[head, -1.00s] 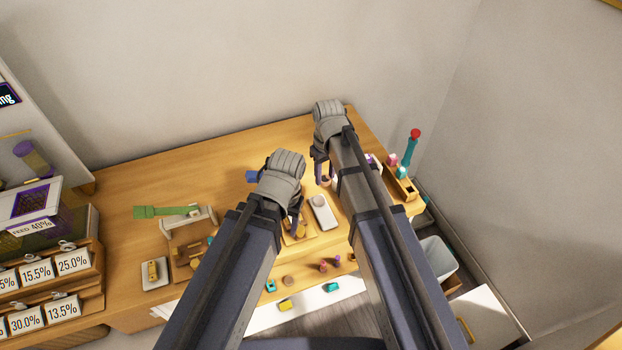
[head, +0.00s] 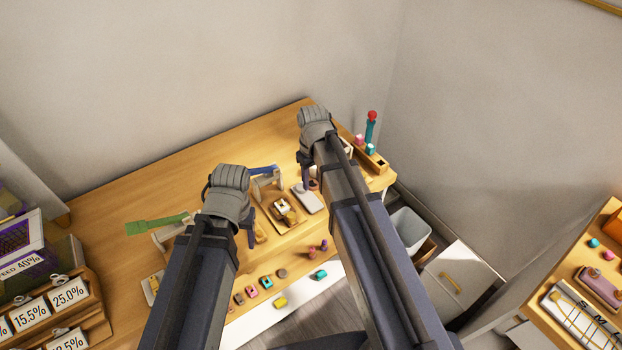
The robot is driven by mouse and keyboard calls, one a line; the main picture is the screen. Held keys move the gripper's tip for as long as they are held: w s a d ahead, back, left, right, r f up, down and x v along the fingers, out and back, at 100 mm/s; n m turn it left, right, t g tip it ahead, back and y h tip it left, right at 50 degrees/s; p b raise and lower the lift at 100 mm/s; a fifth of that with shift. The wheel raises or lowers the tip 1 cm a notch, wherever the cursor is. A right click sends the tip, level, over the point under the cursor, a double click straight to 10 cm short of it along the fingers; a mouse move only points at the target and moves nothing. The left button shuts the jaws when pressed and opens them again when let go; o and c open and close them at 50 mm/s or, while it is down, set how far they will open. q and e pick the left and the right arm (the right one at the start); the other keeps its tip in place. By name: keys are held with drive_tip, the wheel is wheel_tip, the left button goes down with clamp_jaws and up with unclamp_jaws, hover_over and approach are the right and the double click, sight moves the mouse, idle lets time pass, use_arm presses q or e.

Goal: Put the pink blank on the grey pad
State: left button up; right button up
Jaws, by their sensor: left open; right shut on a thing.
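A small pink piece (head: 252,292), which looks like the pink blank, lies in the row of pieces along the table's front edge. A pale grey rectangular pad (head: 310,203) lies on the table near its middle right. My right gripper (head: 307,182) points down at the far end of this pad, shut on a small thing. The gripper and arm mostly hide that thing, so I cannot tell its colour. My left gripper (head: 250,236) is open, low over the table and left of a wooden fixture (head: 285,214).
A wooden tray (head: 374,160) with small cubes and a red-topped teal stick (head: 371,127) stands at the right. The table's back left is clear.

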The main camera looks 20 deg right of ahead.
use_arm(q)
drive_tip(key=shift+f, duration=0.1)
use_arm(e)
drive_tip(key=shift+f, duration=0.15)
use_arm(q)
drive_tip(key=shift+f+b, duration=2.45)
drive_tip(key=shift+b, duration=0.05)
use_arm(e)
hover_over(312, 202)
drive_tip(key=shift+s+f, duration=0.1)
drive_tip(key=shift+f, duration=2.3)
use_arm(q)
drive_tip(key=shift+f+b, duration=1.4)
use_arm(e)
drive_tip(key=shift+f, duration=1.45)
drive_tip(key=o, duration=1.2)
use_arm(q)
drive_tip(key=shift+r, duration=0.15)
use_arm(e)
drive_tip(key=shift+r, duration=0.15)
wheel_tip(312, 202, up, 8)
drive_tip(key=p, duration=0.8)
use_arm(q)
wheel_tip(312, 202, up, 8)
drive_tip(key=shift+f, duration=0.25)
use_arm(e)
drive_tip(key=shift+f, duration=0.2)
